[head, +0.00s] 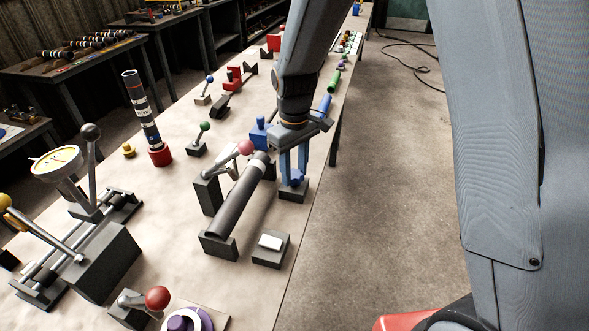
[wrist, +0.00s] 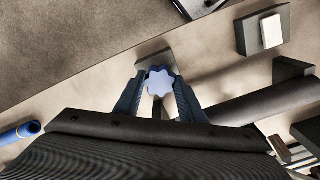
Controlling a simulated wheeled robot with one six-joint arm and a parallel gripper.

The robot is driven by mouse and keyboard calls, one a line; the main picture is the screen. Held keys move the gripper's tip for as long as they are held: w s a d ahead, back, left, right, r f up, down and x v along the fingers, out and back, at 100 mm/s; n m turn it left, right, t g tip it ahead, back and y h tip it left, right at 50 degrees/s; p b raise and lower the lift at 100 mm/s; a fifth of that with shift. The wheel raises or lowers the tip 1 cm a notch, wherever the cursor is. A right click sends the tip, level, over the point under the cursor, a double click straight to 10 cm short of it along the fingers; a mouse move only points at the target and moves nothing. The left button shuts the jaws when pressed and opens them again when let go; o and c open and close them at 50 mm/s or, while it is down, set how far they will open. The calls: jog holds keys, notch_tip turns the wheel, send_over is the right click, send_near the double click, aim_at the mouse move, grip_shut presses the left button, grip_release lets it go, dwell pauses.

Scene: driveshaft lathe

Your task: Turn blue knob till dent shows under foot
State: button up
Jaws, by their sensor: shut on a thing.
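My gripper (head: 294,177) is shut on the blue knob (wrist: 160,82), with one finger on each side of it. In the head view the knob (head: 293,180) sits low between the fingers, above a dark block at the table's right edge. Next to it a dark grey shaft (head: 238,200) lies in a holder, and it also shows in the wrist view (wrist: 255,104). A red-ball lever (head: 245,147) stands at the shaft's far part. I cannot make out the foot clearly, and I see no dent on the visible side of the shaft.
A dark block with a white top (head: 270,242) stands right of the shaft's near end. A dial gauge (head: 57,162) stands over a fixture at left. A banded upright shaft (head: 143,110) stands in a red base. Open floor lies right of the table.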

aim_at(295, 174)
jog(key=shift+m, duration=0.6)
jog(key=o, duration=1)
jog(key=shift+o, duration=0.2)
jog(key=shift+r, duration=0.1)
notch_tip(295, 174, up, 8)
jog(key=shift+f+b, duration=0.15)
jog(key=shift+b, duration=0.7)
